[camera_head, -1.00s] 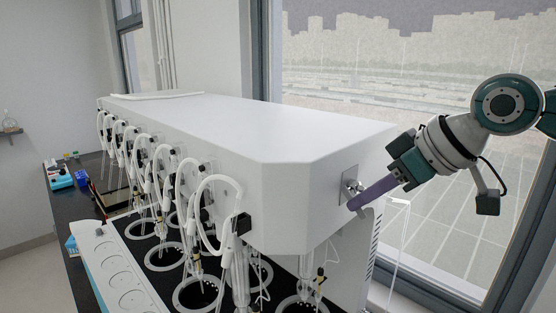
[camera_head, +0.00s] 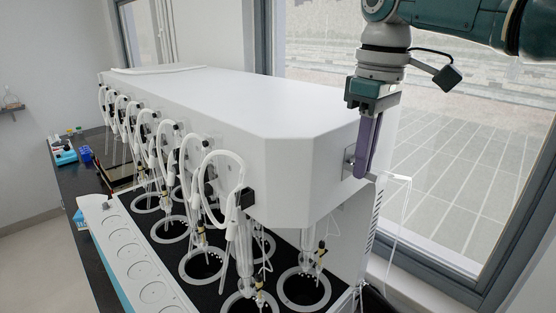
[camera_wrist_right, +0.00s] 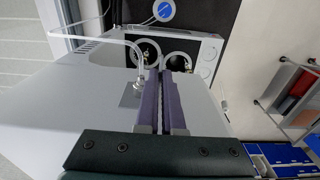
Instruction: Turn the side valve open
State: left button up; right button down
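The side valve (camera_head: 349,164) is a small metal fitting on a square plate on the right end of the white distiller housing (camera_head: 240,110). In the right wrist view the valve (camera_wrist_right: 138,86) sits just left of my fingers, with a pale tube running from it. My right gripper (camera_head: 363,174) points down beside the valve, its purple fingers close against it; the fingers hide part of the valve in the head view. In the right wrist view the fingers (camera_wrist_right: 160,72) lie nearly together with a narrow gap and nothing clearly between them. The valve's exact angle is unclear. My left gripper is out of view.
Several glass flasks and white tubes line the distiller's front above round heating wells (camera_head: 303,288). A white control panel (camera_head: 125,262) runs along the front. A large window (camera_head: 470,150) stands behind and right. The thin tube (camera_head: 402,215) hangs near the right end.

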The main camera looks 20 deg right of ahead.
jog(key=shift+a+b, duration=0.1)
jog(key=shift+b, duration=0.2)
jog(key=shift+g, duration=0.3)
jog(key=c, duration=1)
grip_release()
jog(key=shift+w, duration=0.1)
jog(key=shift+c, duration=0.2)
